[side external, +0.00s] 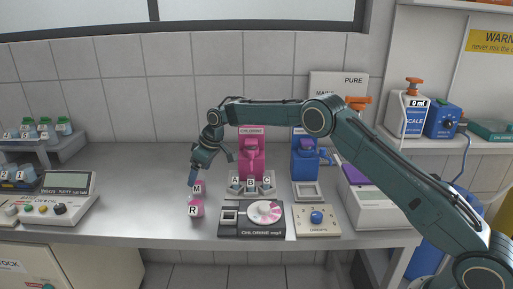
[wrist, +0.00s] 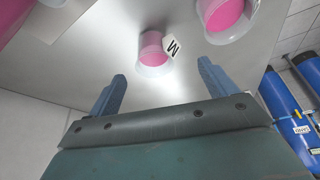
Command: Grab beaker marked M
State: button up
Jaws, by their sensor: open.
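The beaker marked M (wrist: 151,52) is a small clear cup with pink liquid and a white M label. In the side view the M beaker (side external: 197,188) stands on the steel bench, just behind the beaker marked R (side external: 195,208). My gripper (wrist: 160,82) is open and empty, and the M beaker appears between and beyond its two blue fingers in the wrist view. In the side view my gripper (side external: 210,175) hangs above and close to the M beaker. A second pink cup (wrist: 225,15) shows at the wrist view's top edge, its label unseen.
Beakers A, B and C (side external: 250,185) stand in front of the pink chlorine dispenser (side external: 252,155). A blue dispenser (side external: 305,160) is to its right. The chlorine mg/l device (side external: 250,219) lies at the front. Bench left of the M beaker is clear.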

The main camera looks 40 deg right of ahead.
aim_at(197, 181)
jog(key=shift+x, duration=2.6)
jog(key=c, duration=1)
